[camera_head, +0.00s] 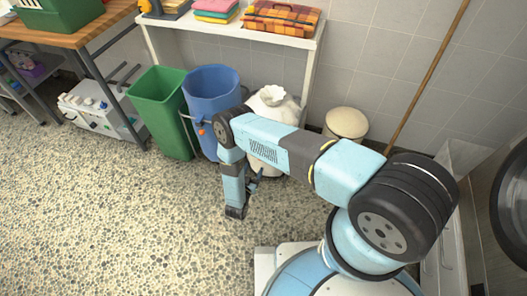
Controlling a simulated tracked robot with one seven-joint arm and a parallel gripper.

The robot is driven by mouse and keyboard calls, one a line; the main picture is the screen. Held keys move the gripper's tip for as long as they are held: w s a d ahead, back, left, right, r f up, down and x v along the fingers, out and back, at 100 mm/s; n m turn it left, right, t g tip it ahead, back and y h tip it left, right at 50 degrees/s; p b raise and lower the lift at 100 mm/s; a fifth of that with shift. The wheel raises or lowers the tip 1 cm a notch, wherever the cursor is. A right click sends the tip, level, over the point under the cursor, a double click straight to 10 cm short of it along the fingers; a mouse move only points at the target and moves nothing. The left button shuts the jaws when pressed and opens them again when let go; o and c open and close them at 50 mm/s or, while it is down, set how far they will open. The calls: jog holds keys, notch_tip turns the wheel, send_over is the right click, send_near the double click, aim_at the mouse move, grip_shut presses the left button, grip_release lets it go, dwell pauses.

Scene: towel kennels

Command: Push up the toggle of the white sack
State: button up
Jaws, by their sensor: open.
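The white sack (274,104) stands on the floor under the shelf table, to the right of the blue bin. Its gathered top shows above my arm, and a little of its lower part shows below the arm. My arm crosses in front of its middle. I cannot make out the toggle or a cord. My gripper (257,180) is low in front of the sack, past the bent wrist. It is small and dark in the view, open, with nothing seen between its fingers. I cannot tell whether it touches the sack.
A green bin (160,110) and a blue bin (210,90) stand left of the sack. A round beige-lidded bin (345,123) and a wooden pole (428,75) are to the right. Folded towels (214,10) lie on the white shelf table (230,33). The pebbled floor at left is clear.

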jog(key=x, duration=1.2)
jog(key=shift+w, duration=0.1)
grip_shut()
